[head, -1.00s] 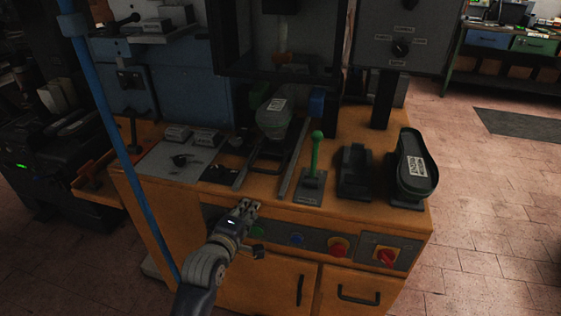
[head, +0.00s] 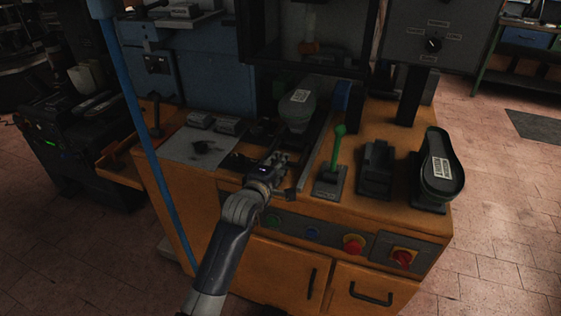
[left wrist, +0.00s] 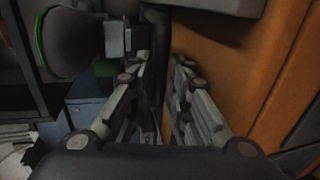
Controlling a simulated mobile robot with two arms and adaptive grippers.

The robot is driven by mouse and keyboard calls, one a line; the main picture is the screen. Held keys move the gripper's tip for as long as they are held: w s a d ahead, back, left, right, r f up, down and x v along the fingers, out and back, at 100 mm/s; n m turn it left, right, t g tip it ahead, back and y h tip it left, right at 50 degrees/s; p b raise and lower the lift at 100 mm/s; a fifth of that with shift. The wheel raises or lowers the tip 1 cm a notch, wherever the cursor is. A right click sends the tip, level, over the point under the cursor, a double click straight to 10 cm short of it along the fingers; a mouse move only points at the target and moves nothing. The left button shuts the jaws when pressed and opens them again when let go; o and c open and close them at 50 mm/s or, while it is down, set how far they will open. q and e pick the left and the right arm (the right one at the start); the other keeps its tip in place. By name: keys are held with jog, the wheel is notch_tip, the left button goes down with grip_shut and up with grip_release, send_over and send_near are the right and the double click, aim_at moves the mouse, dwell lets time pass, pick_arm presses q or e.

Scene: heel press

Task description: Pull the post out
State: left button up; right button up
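The post stands between two rails on the press bench. It carries a grey shoe with a white label (head: 298,112) and green edging. The shoe's rounded end also shows in the left wrist view (left wrist: 75,42). My left gripper (head: 282,161) is at the bench's front edge, just in front of the shoe, and hides the handle there in the head view. In the left wrist view, my left gripper (left wrist: 160,75) has its fingers apart, with the black handle bar (left wrist: 155,40) running into the gap between them. Contact cannot be told. My right gripper is not in view.
Right of the rails stand a green lever (head: 339,147), an empty black holder (head: 376,170) and a second shoe on a stand (head: 439,168). A button panel with a red knob (head: 354,244) lines the bench front. A blue pole (head: 140,140) rises at the left.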

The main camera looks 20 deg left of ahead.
pick_arm(q)
jog(key=shift+w+f, duration=0.15)
jog(key=shift+w, duration=0.55)
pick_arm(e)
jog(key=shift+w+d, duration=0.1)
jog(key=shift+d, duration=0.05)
pick_arm(q)
grip_shut()
